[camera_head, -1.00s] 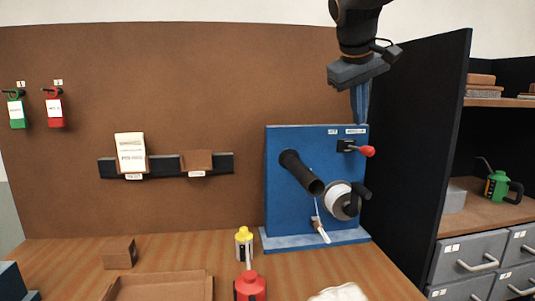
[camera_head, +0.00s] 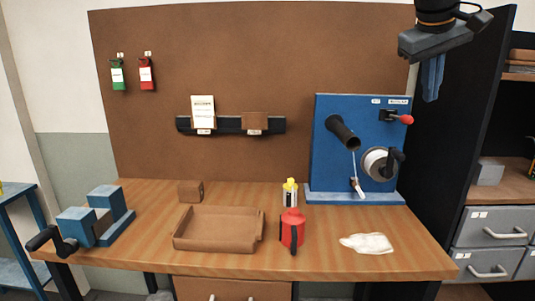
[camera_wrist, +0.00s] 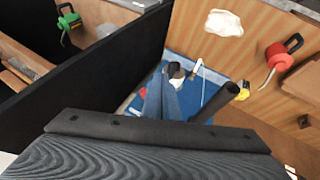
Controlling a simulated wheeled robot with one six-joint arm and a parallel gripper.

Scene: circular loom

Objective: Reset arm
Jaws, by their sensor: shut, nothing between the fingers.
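My gripper (camera_head: 432,78) hangs from the top right of the head view, fingers pointing down and together, with nothing between them. In the wrist view its blue fingers (camera_wrist: 160,98) show in front of the loom. The blue loom panel (camera_head: 330,165) stands at the back right of the bench, below and left of my gripper in the head view. It bears a black tube (camera_head: 342,132), a white spool with a black crank (camera_head: 377,163) and a red-knobbed lever (camera_head: 404,119). My gripper appears apart from all of these.
The wooden bench holds a tray (camera_head: 215,245), a red can (camera_head: 292,230), a yellow-topped bottle (camera_head: 290,190), a white cloth (camera_head: 367,243) and a blue vise (camera_head: 95,215). A black partition (camera_head: 455,150) stands right of the loom, with drawers (camera_head: 490,230) beyond it.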

